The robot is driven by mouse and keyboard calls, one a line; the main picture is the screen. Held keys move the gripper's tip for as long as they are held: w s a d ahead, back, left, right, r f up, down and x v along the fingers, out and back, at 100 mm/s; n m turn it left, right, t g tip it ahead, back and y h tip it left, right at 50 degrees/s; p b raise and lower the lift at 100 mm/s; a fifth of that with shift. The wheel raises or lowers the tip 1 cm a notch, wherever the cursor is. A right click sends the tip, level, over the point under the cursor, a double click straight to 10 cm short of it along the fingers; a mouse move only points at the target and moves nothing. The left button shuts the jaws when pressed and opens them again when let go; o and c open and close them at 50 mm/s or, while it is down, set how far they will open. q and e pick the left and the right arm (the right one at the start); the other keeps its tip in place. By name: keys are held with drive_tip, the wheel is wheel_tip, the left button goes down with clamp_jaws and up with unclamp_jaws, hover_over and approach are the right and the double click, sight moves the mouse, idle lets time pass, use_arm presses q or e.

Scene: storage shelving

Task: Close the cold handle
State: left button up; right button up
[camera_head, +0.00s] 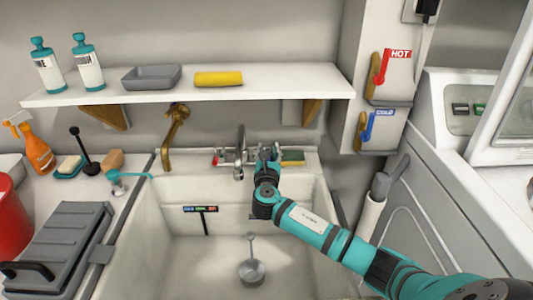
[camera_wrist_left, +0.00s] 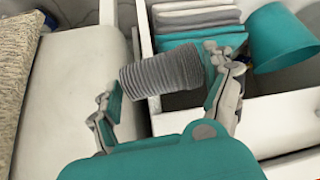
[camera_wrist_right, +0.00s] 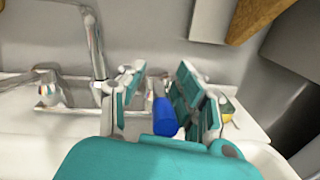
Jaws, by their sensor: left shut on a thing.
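The blue cold handle (camera_wrist_right: 164,116) of the sink tap shows in the right wrist view, between the two fingers of my right gripper (camera_wrist_right: 163,100). The fingers are apart, with a gap visible beside the handle. In the head view my right gripper (camera_head: 266,158) is at the right side of the tap (camera_head: 239,152) and hides the cold handle. Whether a finger touches the handle I cannot tell. My left gripper (camera_wrist_left: 165,98) shows only in the left wrist view, around a grey ribbed cylinder (camera_wrist_left: 162,73).
The red hot handle (camera_head: 216,159) is left of the tap. A shelf (camera_head: 200,92) with bottles hangs above the sink (camera_head: 310,200). A brass spout (camera_head: 174,125) stands at its left. HOT (camera_head: 400,54) and blue (camera_head: 384,112) signs hang on the right wall.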

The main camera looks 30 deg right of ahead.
wheel_tip(320, 180, up, 9)
drive_tip(key=shift+a+r, duration=0.1)
drive_tip(key=shift+r, duration=0.1)
idle(0.6)
